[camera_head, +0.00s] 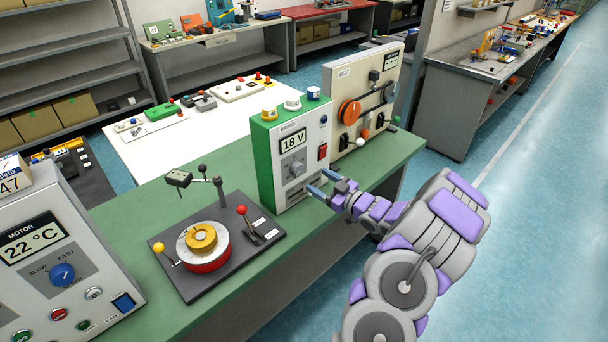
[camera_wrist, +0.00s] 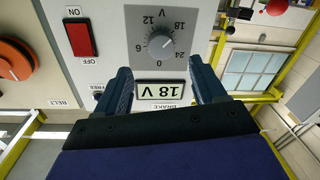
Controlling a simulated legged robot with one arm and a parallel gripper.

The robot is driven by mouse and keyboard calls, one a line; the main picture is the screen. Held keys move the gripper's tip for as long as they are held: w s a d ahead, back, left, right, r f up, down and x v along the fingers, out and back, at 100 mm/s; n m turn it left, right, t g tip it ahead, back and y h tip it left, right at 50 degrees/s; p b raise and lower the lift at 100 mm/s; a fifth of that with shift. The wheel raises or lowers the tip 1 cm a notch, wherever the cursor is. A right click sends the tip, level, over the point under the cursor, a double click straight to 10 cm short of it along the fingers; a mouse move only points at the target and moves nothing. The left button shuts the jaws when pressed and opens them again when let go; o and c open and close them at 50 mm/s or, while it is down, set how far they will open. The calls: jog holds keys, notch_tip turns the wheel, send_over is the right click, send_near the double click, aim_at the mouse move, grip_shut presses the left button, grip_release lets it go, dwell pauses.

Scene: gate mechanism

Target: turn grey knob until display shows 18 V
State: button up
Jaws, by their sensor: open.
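The grey knob (camera_head: 293,167) is on the front of a green-sided box, below a display (camera_head: 293,142) that reads 18 V. The wrist view is upside down. There the knob (camera_wrist: 160,43) sits in a grey dial marked 0 to 24, with the display (camera_wrist: 165,90) reading 18 V. My gripper (camera_head: 323,184) is open in front of the box, to the lower right of the knob in the head view. In the wrist view its dark blue fingers (camera_wrist: 160,70) stand on either side of the display, apart from the knob. Nothing is between them.
A red switch (camera_head: 322,152) is right of the knob. A belt unit (camera_head: 372,78) stands behind to the right. A turntable device with levers (camera_head: 205,245) and a motor box (camera_head: 50,250) stand to the left on the green bench (camera_head: 140,205). Open floor lies to the right.

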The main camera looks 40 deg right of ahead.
aim_at(300, 170)
jog(key=w, duration=0.2)
jog(key=w+b, duration=0.1)
jog(key=w, duration=0.2)
jog(key=w+a, duration=0.1)
jog(key=w, duration=0.1)
jog(key=shift+w, duration=0.3)
jog(key=shift+c, duration=0.4)
jog(key=c, duration=1)
jog(key=shift+m+p, duration=0.3)
jog(key=shift+p, duration=0.5)
jog(key=o, duration=1.1)
